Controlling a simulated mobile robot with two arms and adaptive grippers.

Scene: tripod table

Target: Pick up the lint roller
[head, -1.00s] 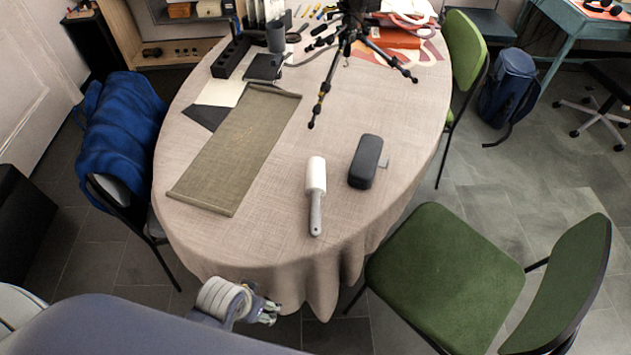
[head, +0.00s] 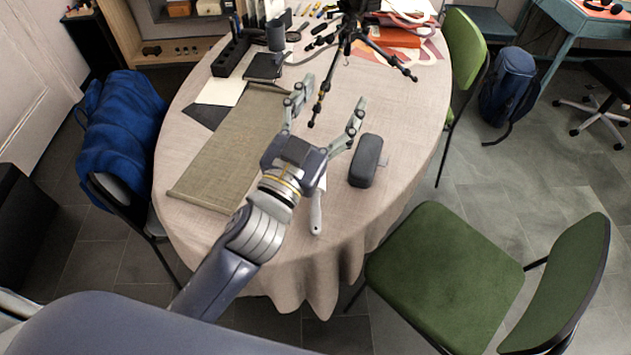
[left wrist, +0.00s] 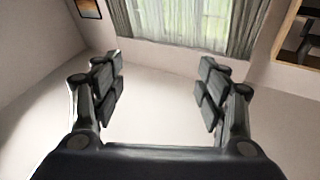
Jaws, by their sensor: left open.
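The lint roller (head: 316,212) lies on the round table near its front edge, in the head view. Its grey handle points toward the front. Its white roll is mostly hidden behind my left gripper. My left gripper (head: 326,106) is open and empty above the table, over the roller, with its fingers pointing toward the back. In the left wrist view the open fingers (left wrist: 160,85) have only a wall and a curtained window beyond them. The roller does not show there. My right gripper is in neither view.
A dark grey case (head: 366,161) lies just right of the roller. A black tripod (head: 345,45) stands behind, and an olive mat (head: 225,155) lies to the left. A green chair (head: 445,268) stands at the front right. The cloth-covered table (head: 410,130) is clear at its right side.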

